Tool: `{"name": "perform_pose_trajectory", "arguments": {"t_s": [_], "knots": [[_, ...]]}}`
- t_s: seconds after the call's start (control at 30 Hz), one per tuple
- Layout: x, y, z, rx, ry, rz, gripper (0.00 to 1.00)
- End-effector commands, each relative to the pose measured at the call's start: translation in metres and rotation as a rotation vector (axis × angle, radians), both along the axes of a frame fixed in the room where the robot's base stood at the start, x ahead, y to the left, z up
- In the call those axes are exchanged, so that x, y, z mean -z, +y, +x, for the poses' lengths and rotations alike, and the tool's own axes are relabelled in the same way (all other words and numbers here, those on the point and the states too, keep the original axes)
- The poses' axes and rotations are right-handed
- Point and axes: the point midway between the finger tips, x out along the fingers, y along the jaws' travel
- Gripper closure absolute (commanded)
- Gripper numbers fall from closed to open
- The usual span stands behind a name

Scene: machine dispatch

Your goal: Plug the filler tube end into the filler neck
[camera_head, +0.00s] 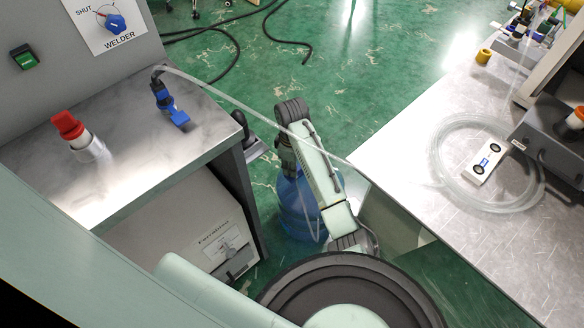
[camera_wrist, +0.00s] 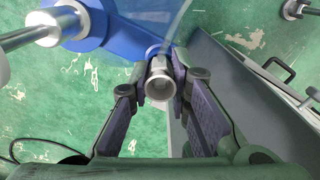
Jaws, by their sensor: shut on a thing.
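In the wrist view, my gripper (camera_wrist: 160,78) is shut around a short grey metal piece (camera_wrist: 160,84) with a round hollow end facing the camera. It looks like the filler tube end, but I cannot confirm this. Blue parts (camera_wrist: 95,28) lie beyond it, with a metal cylinder (camera_wrist: 62,22) at upper left; I cannot tell whether any is the filler neck. In the head view, a pale tube (camera_head: 225,97) runs from a blue fitting (camera_head: 166,97) on the left bench toward the right table. My gripper is not clearly visible there.
A blue bottle (camera_head: 297,212) stands on the green floor, partly behind my arm. The left bench (camera_head: 125,180) holds a red-capped container (camera_head: 82,138). The right table (camera_head: 415,178) carries coiled tube (camera_head: 440,145) and a grey machine (camera_head: 550,130). A grey panel (camera_wrist: 225,85) is close beside my gripper.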

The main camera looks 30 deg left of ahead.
Motion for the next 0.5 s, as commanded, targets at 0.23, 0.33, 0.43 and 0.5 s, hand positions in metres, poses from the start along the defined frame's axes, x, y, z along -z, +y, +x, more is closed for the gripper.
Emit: {"name": "perform_pose_trajectory", "arguments": {"t_s": [0.23, 0.33, 0.43, 0.5], "knots": [[-0.012, 0.000, 0.000, -0.001, 0.000, 0.000, 1.00], [-0.016, 0.000, 0.000, -0.001, 0.000, 0.000, 1.00], [-0.020, 0.000, 0.000, -0.001, 0.000, 0.000, 1.00], [-0.023, 0.000, 0.000, -0.001, 0.000, 0.000, 1.00]]}}
